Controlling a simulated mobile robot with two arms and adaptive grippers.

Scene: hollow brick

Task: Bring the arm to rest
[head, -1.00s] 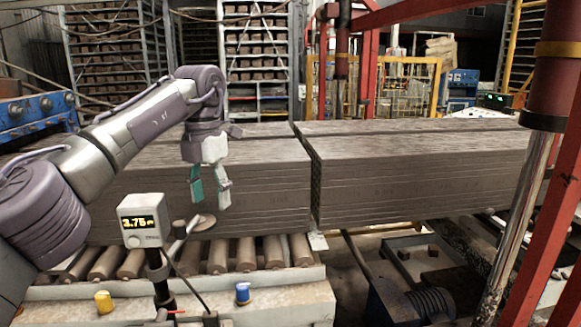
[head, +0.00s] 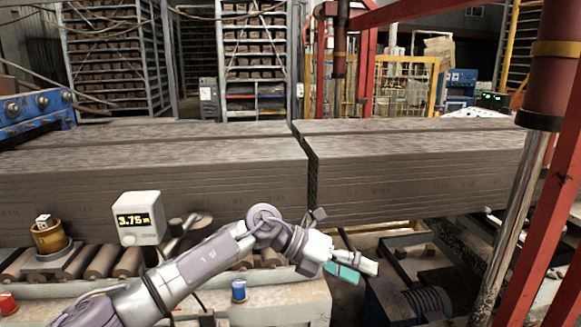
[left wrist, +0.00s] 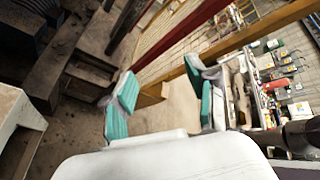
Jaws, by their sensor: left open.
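My left gripper (head: 357,265) is in the lower middle of the head view, with the arm coming up from the bottom left. Its fingers point right and slightly down, past the right end of the roller conveyor. In the left wrist view the two teal-padded fingers (left wrist: 160,97) stand well apart with nothing between them. The gripper is open and empty. My right gripper is in neither view.
Two long brick-coloured stacks (head: 170,180) (head: 420,175) lie behind the arm. A display box (head: 138,219), a blue knob (head: 239,291) and an amber lamp (head: 49,236) stand by the rollers. A steel post (head: 515,230) and red beam (head: 540,220) stand right.

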